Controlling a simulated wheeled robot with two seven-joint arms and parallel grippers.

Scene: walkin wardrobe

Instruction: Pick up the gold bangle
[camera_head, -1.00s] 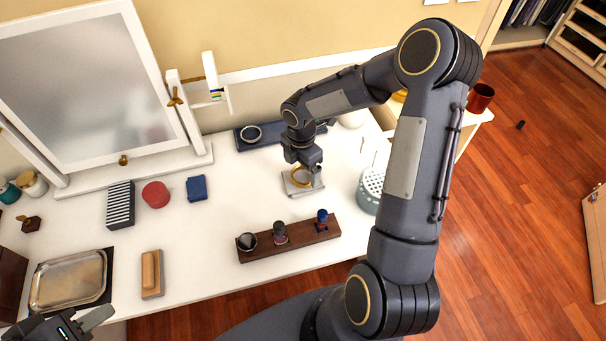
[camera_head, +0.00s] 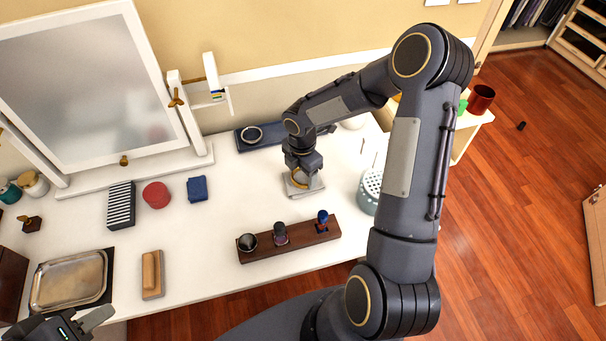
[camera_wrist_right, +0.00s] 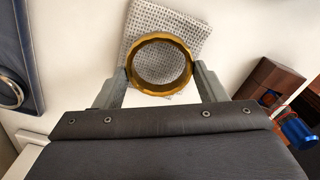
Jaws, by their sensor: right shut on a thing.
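The gold bangle (camera_wrist_right: 161,38) is a faceted ring lying over a grey woven cloth (camera_wrist_right: 195,22) in the right wrist view. My right gripper (camera_wrist_right: 163,82) has one finger on each side of the bangle, both touching its outside, and is shut on it. In the head view the bangle (camera_head: 298,184) is partly hidden under my right gripper (camera_head: 301,181), at the cloth on the white table. I cannot tell whether it is lifted clear of the cloth. My left gripper (camera_head: 92,322) is at the lower left, partly cut off, and its opening is unclear.
A brown wooden stand (camera_head: 290,240) with several small items is in front of the cloth. A dark blue tray (camera_head: 273,139) lies behind it. A perforated pale container (camera_head: 369,192) stands to the right. A mirror (camera_head: 85,85) stands at the back left. Bare tabletop lies left of the cloth.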

